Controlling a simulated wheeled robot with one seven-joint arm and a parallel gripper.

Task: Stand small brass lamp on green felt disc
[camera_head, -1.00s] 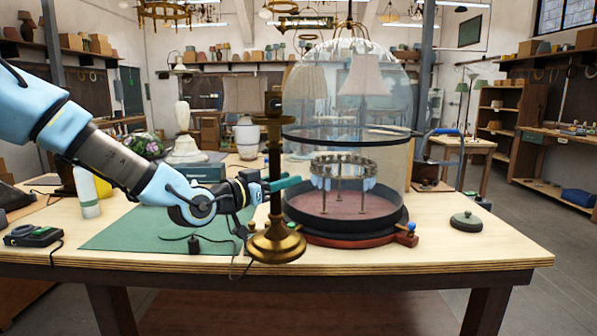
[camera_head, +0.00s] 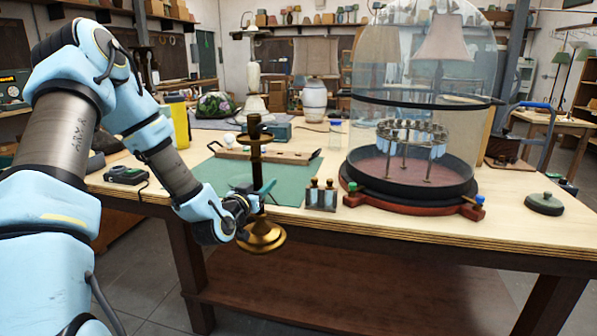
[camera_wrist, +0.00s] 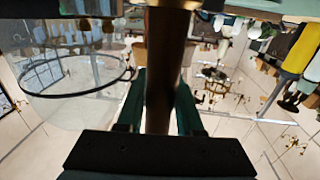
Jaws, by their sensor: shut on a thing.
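The small brass lamp (camera_head: 262,237) has a round, stepped base and a dark slim stem. It is upright in the head view, with its base in front of the table's front edge. My gripper (camera_head: 262,193) is shut on the stem, above the base. In the wrist view the stem (camera_wrist: 166,75) runs between the teal fingers; the base is out of that view. A dark green round piece with a small knob (camera_head: 546,204) lies at the table's right end. I cannot tell whether it is the green felt disc; no other green disc shows clearly.
A glass dome (camera_head: 420,50) stands over a ring stand on a dark red base (camera_head: 415,203). A small rack (camera_head: 321,197) stands left of it. A rectangular green mat (camera_head: 290,178) bears a wooden tray (camera_head: 265,154). Bare tabletop shows right of the dome.

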